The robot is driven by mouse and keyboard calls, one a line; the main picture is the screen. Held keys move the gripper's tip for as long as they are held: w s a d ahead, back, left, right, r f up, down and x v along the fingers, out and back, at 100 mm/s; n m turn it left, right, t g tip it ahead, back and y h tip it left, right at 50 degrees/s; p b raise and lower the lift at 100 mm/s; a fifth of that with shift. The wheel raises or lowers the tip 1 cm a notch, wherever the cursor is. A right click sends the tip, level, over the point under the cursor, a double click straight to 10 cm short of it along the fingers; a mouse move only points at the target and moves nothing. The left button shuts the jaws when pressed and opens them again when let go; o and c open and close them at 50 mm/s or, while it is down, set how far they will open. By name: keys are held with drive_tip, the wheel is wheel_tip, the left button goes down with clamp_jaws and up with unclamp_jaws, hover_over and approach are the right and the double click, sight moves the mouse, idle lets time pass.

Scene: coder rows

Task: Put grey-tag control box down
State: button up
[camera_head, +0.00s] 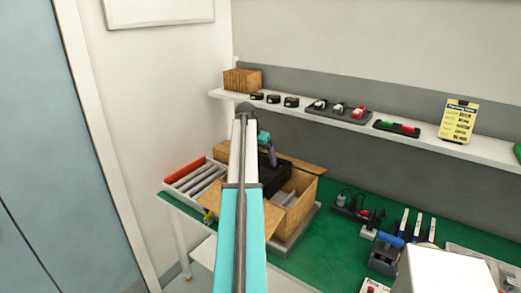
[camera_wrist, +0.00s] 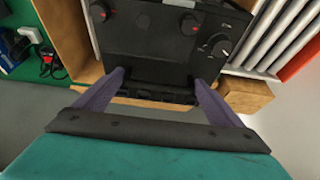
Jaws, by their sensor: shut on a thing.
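A black control box (camera_wrist: 150,35) with several knobs, some marked red, fills the upper middle of the wrist view. My gripper (camera_wrist: 160,84) has its purple fingers on either side of the box's near edge and is shut on it. In the head view the black box (camera_head: 268,183) is in or just over an open cardboard carton (camera_head: 295,217), partly hidden by my arm. I cannot tell whether it touches the carton's bottom.
A tray with grey bars and a red bar (camera_head: 187,168) stands left of the carton. Plugs (camera_head: 342,199) and a blue-handled device (camera_head: 385,252) are to the right on the green bench (camera_head: 320,248). A shelf (camera_head: 330,117) with small parts runs above.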

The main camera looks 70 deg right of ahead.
sight(260, 165)
drive_tip(key=shift+f+p, duration=0.55)
drive_tip(key=shift+f, duration=2.15)
drive_tip(key=shift+f+p, duration=0.55)
drive_tip(key=shift+f, duration=1.55)
drive_tip(key=o, duration=1.8)
drive_tip(key=shift+a+f, duration=0.1)
drive_tip(key=shift+f, duration=0.1)
drive_tip(key=shift+o, duration=0.2)
drive_tip(key=shift+r, duration=0.1)
drive_tip(key=shift+b+v, duration=1.45)
drive_tip(key=shift+v, duration=4.55)
